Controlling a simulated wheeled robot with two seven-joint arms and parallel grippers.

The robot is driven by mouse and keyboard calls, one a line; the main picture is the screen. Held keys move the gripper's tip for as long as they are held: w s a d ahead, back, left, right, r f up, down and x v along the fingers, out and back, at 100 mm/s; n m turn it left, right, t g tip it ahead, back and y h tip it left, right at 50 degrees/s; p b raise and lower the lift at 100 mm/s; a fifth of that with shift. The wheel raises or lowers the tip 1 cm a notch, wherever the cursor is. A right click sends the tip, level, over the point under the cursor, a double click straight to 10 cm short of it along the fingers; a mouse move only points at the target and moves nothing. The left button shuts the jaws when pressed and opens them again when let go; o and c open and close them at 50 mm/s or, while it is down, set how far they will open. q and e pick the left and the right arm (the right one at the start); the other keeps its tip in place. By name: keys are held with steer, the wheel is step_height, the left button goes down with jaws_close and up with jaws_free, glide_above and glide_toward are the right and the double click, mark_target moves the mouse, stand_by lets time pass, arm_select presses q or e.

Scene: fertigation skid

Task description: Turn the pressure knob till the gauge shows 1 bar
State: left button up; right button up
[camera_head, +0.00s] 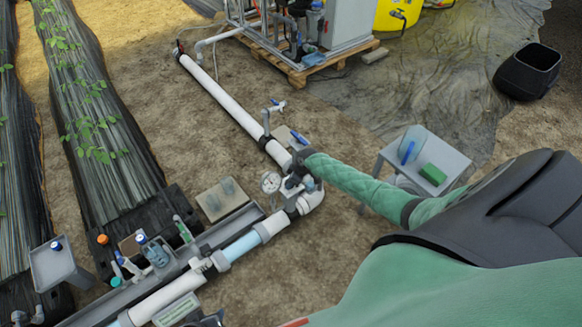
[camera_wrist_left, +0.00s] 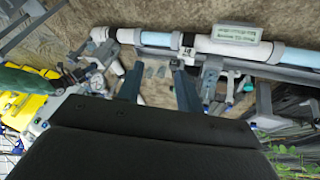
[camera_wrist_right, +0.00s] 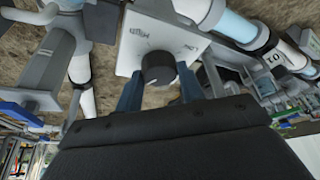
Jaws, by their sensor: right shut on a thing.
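The black pressure knob (camera_wrist_right: 158,66) sits on a white plate with printed lettering in the right wrist view. My right gripper (camera_wrist_right: 159,82) has one finger on each side of it and is shut on it. The round white gauge (camera_head: 271,182) stands on the pipe fitting in the head view, left of my right gripper (camera_head: 299,165); its needle is too small to read. In the head view the knob is hidden by the gripper and fittings. My left gripper (camera_wrist_left: 158,84) is open and empty, its fingers apart, with pipework beyond them in the left wrist view.
A white pipe (camera_head: 225,95) runs to a pallet skid (camera_head: 300,68) at the back. A grey trough (camera_head: 225,232) lies beside the lower pipe. Bare soil lies between.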

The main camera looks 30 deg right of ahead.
steer(key=shift+r+m+t+p, duration=0.15)
steer(key=shift+m+t+p, duration=0.15)
steer(key=shift+m+p, duration=0.55)
arm_select(q)
step_height(320, 180, up, 8)
steer(key=s+a+g, duration=0.1)
steer(key=a, duration=0.1)
steer(key=shift+s+a+y, duration=0.2)
steer(key=shift+s+y, duration=0.1)
steer(key=shift+y, duration=0.1)
arm_select(e)
steer(key=shift+m+h, duration=0.4)
steer(key=shift+m, duration=0.15)
arm_select(q)
steer(key=shift+r, duration=0.1)
arm_select(e)
steer(key=o, duration=1)
steer(key=shift+c, duration=0.2)
steer(key=v, duration=0.7)
steer(key=shift+s+r, duration=0.15)
steer(key=shift+r, duration=0.05)
